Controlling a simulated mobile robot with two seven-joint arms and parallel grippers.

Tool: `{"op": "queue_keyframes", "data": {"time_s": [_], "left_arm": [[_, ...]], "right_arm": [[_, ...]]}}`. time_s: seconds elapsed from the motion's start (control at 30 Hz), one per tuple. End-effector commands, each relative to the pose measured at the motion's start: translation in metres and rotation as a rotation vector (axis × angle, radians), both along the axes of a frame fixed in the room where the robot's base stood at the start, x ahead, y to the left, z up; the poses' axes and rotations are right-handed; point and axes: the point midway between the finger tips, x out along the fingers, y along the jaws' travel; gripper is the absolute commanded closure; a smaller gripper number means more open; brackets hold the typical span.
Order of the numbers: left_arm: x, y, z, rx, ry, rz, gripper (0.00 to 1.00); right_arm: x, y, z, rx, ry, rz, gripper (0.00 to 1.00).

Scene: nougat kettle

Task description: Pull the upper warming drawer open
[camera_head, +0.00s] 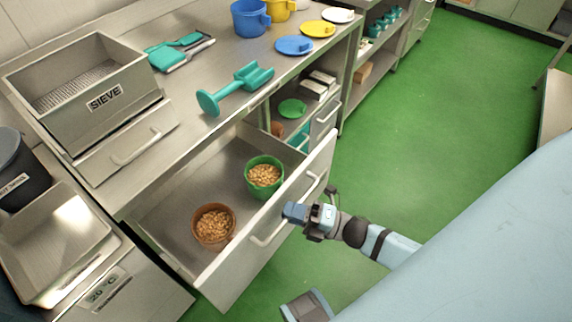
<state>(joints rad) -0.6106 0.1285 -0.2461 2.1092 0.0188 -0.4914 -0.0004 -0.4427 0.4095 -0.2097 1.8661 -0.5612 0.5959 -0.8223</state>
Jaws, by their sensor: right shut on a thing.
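The warming drawer (213,287) under the steel counter is pulled well out, and its inside shows from above. An orange cup (214,243) and a green cup (251,188), both filled with nuts, stand in it. A light bar handle (266,239) runs along the drawer's front. My right gripper (293,212) is at the middle of this handle, shut on it, and its fingers hide part of the bar. The arm reaches in from the right.
An open shelf unit (350,112) stands behind the drawer. The green floor (440,130) to the right is clear.

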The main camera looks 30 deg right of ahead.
Motion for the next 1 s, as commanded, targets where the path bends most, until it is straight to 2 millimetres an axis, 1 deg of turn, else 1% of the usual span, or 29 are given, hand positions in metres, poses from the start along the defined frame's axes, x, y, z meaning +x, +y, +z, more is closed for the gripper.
{"op": "queue_keyframes", "data": {"time_s": [0.27,0.3,0.4,0.67,0.77,0.87,1.0], "left_arm": [[0.000,0.000,0.001,0.000,-0.002,0.001,0.61],[0.000,0.000,0.001,0.000,-0.002,0.001,0.61],[0.000,0.000,0.001,0.000,-0.002,0.001,0.61],[0.000,0.000,0.001,0.000,-0.002,0.001,0.61],[0.000,0.000,0.001,0.000,-0.002,0.001,0.61],[0.000,0.000,0.001,0.001,-0.002,0.000,0.61],[0.000,0.000,0.000,0.001,-0.003,0.000,0.61]], "right_arm": [[0.000,-0.001,0.000,-0.001,-0.001,-0.001,1.00],[0.000,0.000,0.000,-0.001,-0.001,-0.001,0.83],[0.000,0.000,0.000,0.000,0.000,-0.001,0.61],[0.000,0.000,0.000,0.000,0.000,-0.001,0.61],[-0.004,-0.003,-0.001,0.000,0.001,-0.001,0.61],[-0.012,-0.012,-0.004,0.000,0.003,-0.002,0.61],[-0.034,-0.031,-0.010,0.000,0.005,-0.001,0.61]]}}
